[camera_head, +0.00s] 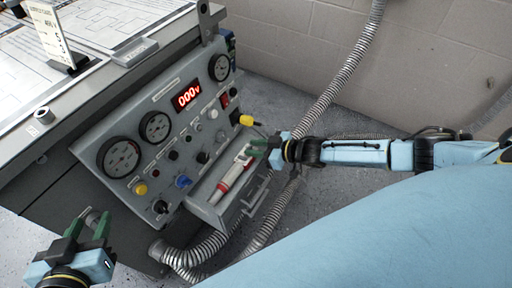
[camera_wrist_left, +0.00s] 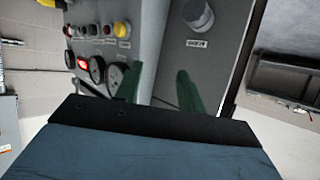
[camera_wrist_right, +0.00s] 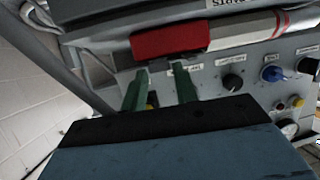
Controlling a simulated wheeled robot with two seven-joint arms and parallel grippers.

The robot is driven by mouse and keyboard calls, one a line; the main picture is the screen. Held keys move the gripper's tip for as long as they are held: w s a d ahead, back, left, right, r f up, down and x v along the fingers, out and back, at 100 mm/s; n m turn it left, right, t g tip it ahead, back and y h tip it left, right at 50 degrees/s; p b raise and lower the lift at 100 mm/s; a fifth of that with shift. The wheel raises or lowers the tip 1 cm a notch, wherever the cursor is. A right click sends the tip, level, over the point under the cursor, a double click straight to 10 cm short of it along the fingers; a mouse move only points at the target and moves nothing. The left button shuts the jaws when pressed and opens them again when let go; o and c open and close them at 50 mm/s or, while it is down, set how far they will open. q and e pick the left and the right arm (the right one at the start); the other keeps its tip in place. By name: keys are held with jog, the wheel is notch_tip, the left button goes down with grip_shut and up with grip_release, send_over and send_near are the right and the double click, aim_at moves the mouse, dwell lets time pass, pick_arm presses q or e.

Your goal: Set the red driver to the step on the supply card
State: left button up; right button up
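The red driver (camera_head: 231,178), white with red parts, lies in the open tray on the front of the grey console. In the right wrist view its white body with red bands (camera_wrist_right: 255,27) runs sideways beside a red block (camera_wrist_right: 170,41). My right gripper (camera_head: 258,148) is at the driver's upper end; its fingers (camera_wrist_right: 160,72) stand apart just before the red block, contact unclear. The supply card (camera_head: 48,33) stands upright on the bench at the far left; its writing is too small to read. My left gripper (camera_head: 87,224) is open and empty near a grey knob (camera_wrist_left: 198,15).
The console panel (camera_head: 168,150) holds gauges, coloured knobs and a red display (camera_head: 187,95) reading 000v. The tray (camera_head: 215,212) juts out from its lower right. Ribbed hoses (camera_head: 345,75) run beside and below it. Grey floor is open right of the console.

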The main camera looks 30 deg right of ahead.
jog(key=c, duration=0.6)
jog(key=shift+o, duration=0.2)
jog(key=shift+s+a+r+m+t+h+p, duration=0.15)
jog(key=shift+m+t+h+p, duration=0.25)
jog(key=shift+m+h+p, duration=0.6)
pick_arm(q)
jog(key=s+a+f+g+y, duration=0.2)
jog(key=s+a+f+g, duration=0.1)
jog(key=s+f+g, duration=0.3)
jog(key=shift+s+a+f+g, duration=0.3)
jog(key=shift+s+a+f, duration=0.1)
jog(key=shift+s, duration=0.55)
pick_arm(e)
jog(key=o, duration=0.7)
